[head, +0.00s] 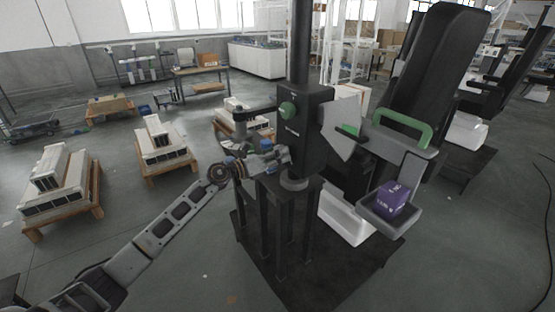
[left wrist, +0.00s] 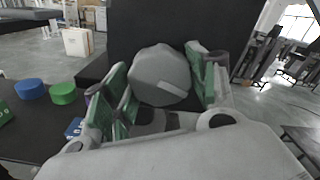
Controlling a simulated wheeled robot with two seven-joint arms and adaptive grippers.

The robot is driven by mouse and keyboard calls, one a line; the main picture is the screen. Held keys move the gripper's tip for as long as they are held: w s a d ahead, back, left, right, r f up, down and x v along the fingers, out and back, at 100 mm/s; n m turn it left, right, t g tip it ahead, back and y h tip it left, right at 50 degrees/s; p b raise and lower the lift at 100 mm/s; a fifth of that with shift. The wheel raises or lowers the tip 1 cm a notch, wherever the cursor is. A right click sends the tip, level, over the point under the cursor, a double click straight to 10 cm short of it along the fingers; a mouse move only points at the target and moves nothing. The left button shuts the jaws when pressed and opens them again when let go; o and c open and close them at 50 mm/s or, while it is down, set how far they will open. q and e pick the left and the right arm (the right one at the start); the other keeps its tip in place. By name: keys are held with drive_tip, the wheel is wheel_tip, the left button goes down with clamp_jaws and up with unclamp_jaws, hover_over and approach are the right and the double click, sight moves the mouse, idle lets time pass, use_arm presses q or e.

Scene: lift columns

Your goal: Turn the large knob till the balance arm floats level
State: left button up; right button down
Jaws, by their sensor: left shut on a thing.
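The large knob (left wrist: 160,75) is grey and round with a lighter stripe across its face; it fills the middle of the left wrist view. My left gripper (head: 270,152) is shut on it, with green-padded fingers (left wrist: 163,88) on both sides. In the head view the knob is mostly hidden by the gripper, at the side of the black column (head: 298,135). The balance arm (head: 404,141) is grey with a green handle (head: 402,128) and reaches right from the column. It appears to slope down to the right, but perspective leaves its level unclear. My right gripper is out of view.
A purple box (head: 393,198) sits on the grey tray (head: 376,209) hanging from the balance arm. Blue (left wrist: 30,88) and green (left wrist: 63,93) round pieces lie left of the gripper. Pallets (head: 165,160) stand on the floor.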

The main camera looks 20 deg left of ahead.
use_arm(q)
drive_tip(key=shift+m+b, duration=0.55)
drive_tip(key=shift+m, duration=0.35)
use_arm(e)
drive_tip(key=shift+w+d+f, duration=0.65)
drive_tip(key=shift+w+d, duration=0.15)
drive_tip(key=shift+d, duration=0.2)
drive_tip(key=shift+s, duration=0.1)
use_arm(q)
drive_tip(key=o, duration=1)
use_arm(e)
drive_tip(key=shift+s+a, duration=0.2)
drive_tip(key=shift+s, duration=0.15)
